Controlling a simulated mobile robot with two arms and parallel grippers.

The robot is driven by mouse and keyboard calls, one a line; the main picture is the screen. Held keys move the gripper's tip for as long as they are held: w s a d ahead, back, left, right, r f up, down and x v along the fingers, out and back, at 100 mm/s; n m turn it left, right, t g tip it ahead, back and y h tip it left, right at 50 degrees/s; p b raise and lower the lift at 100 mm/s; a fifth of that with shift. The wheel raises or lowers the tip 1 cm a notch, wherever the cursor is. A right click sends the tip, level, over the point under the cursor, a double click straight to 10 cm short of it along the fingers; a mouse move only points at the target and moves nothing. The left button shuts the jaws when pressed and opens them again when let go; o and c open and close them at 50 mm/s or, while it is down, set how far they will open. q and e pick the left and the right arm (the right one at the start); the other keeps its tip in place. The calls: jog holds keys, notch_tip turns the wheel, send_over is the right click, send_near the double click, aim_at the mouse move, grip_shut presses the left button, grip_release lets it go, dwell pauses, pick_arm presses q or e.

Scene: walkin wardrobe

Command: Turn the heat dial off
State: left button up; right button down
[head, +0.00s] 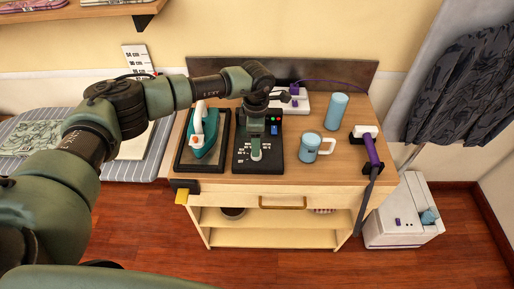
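A black control panel (271,157) with white markings lies on the wooden cabinet top, just right of the iron. A small blue light and a red one show near its upper right. My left arm reaches in from the left and bends down over this panel. My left gripper (256,147) is above or at the panel's middle, over a pale, lever-like part; I cannot tell whether it touches, or whether its fingers are open. The heat dial is not clearly made out; the arm hides part of the panel. My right gripper is not in view.
A teal and white iron (206,138) rests on a dark tray left of the panel. A purple-handled tool (371,150) lies at the right edge.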

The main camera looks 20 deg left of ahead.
pick_arm(q)
jog(key=shift+d+f+p, duration=0.1)
jog(key=shift+f+p, duration=0.4)
jog(key=shift+f, duration=1.9)
grip_shut()
